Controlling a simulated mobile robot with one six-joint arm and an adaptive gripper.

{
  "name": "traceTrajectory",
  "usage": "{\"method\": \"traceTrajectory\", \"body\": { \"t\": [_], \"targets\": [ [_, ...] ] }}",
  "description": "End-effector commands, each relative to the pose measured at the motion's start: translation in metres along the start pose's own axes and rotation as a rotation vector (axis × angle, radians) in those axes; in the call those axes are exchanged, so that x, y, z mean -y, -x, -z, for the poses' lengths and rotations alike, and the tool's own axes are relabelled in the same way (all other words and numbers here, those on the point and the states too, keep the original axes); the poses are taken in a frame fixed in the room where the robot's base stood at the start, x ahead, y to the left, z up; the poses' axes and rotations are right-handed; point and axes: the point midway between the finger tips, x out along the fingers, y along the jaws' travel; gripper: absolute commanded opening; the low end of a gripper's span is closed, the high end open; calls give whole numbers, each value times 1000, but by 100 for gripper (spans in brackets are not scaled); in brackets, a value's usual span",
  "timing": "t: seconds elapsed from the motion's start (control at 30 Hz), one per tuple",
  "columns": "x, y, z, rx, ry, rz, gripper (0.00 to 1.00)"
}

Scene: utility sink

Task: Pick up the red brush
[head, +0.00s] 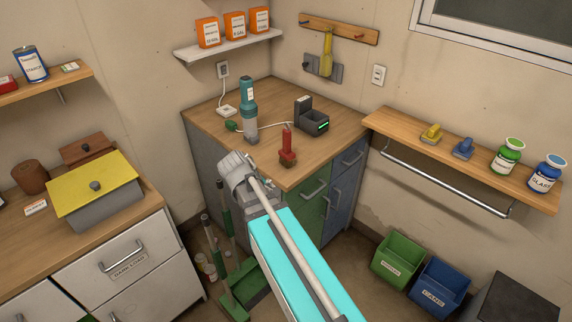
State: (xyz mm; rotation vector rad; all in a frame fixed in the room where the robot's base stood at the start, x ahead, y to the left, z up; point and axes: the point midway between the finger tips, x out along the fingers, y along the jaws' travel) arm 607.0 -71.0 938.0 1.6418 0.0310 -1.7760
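The red brush (287,148) stands upright near the front edge of the corner counter (205,124), its handle up and its darker base on the wood. My gripper (233,163) is at the end of my arm, left of the brush, at the counter's front edge in the picture. It looks apart from the brush. Its fingers are too small and unclear to show whether they are open or shut.
A teal bottle-shaped tool (249,110) and a dark charger-like box (311,118) stand behind the brush, with a white cord between. A shelf (480,166) with jars is at right. Green and blue bins (398,258) stand on the floor. Bare counter lies right of the brush.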

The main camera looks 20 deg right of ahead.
Motion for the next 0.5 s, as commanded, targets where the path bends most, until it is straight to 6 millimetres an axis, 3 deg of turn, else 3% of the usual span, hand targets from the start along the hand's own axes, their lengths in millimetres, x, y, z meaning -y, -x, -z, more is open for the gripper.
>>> {"method": "traceTrajectory", "body": {
  "t": [0.03, 0.2, 0.5],
  "targets": [
    [-5, -17, 13, 24, 69, -59, 83],
    [-32, -35, 33, 137, 311, -248, 83],
    [-74, -44, 76, 434, 721, -530, 83]
  ]
}}
